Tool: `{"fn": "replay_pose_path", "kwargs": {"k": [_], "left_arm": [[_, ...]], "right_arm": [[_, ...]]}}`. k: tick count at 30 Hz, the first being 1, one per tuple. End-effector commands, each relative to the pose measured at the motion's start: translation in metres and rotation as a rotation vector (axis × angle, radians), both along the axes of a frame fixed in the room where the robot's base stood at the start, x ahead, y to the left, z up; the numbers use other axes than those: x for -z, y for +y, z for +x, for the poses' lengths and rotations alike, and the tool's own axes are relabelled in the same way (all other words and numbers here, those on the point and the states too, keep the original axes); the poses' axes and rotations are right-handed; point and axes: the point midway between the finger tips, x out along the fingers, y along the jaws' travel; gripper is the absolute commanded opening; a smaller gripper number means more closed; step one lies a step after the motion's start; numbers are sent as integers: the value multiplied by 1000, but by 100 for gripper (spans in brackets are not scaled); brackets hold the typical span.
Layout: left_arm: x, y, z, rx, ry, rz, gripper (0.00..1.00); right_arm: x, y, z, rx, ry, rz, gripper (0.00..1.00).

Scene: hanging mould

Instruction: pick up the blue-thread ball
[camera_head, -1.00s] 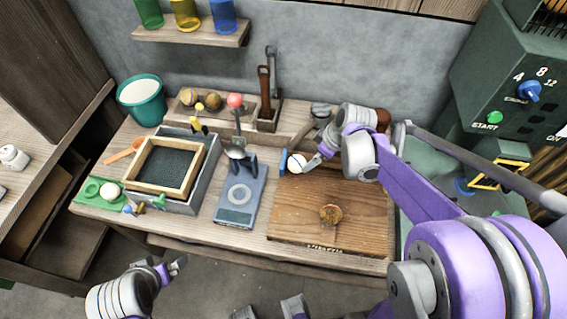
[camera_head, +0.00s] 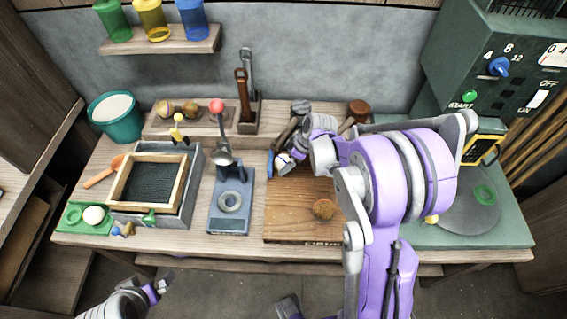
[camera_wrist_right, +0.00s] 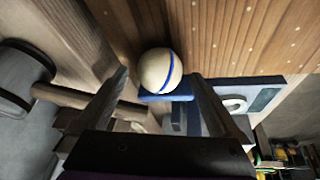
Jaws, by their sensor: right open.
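The blue-thread ball (camera_wrist_right: 160,71), cream with a blue line around it, sits by the edge of the wooden board against a blue piece. In the head view the ball (camera_head: 283,161) is small and partly covered by my right gripper (camera_head: 290,156). In the right wrist view my right gripper (camera_wrist_right: 160,80) is open, with the ball ahead of and between its fingertips; I cannot tell whether they touch it. My left gripper (camera_head: 158,287) is low at the left, away from the bench, with its fingers apart and empty.
Upright tools (camera_head: 243,105) and a mallet (camera_head: 358,110) stand behind.

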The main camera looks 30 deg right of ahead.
Motion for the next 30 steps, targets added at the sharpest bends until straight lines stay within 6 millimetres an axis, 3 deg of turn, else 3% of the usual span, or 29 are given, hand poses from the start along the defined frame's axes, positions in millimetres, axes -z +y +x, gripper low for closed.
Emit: {"fn": "replay_pose_path", "kwargs": {"k": [6, 14, 27, 30], "left_arm": [[1, 0, 0, 0, 0, 0, 100], [1, 0, 0, 0, 0, 0, 100], [1, 0, 0, 0, 0, 0, 100], [1, 0, 0, 0, 0, 0, 100]], "right_arm": [[24, 5, 9, -1, 0, 0, 100], [26, 6, 9, 0, 0, 0, 98], [25, 5, 9, 0, -1, -1, 19], [25, 5, 9, 0, -1, -1, 19]]}}
